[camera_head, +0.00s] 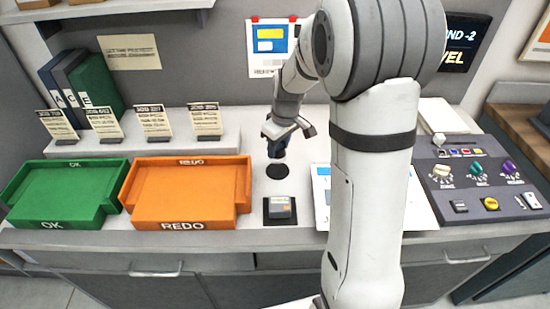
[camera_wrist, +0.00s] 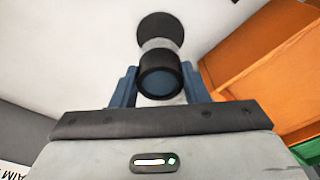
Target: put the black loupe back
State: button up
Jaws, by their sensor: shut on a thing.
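The black loupe (camera_wrist: 160,76) is between the two blue fingers of my gripper (camera_wrist: 160,88) in the wrist view, its dark lens ring towards the camera and a pale body beyond it. A round black pad (camera_head: 278,172) lies on the counter just below and in front of the gripper. It shows beyond the loupe in the wrist view (camera_wrist: 160,27). I cannot tell whether loupe and pad touch.
An orange REDO tray (camera_head: 187,185) and a green OK tray (camera_head: 68,195) stand to the left. A grey device (camera_head: 279,207) sits on a dark square pad in front. A control panel (camera_head: 480,180) is at the right. Several small cards stand on the ledge behind the trays.

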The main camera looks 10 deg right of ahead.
aim_at(278, 159)
jog(key=shift+f, duration=2.5)
jog(key=shift+s, duration=0.1)
jog(key=shift+f, duration=0.15)
jog(key=o, duration=1)
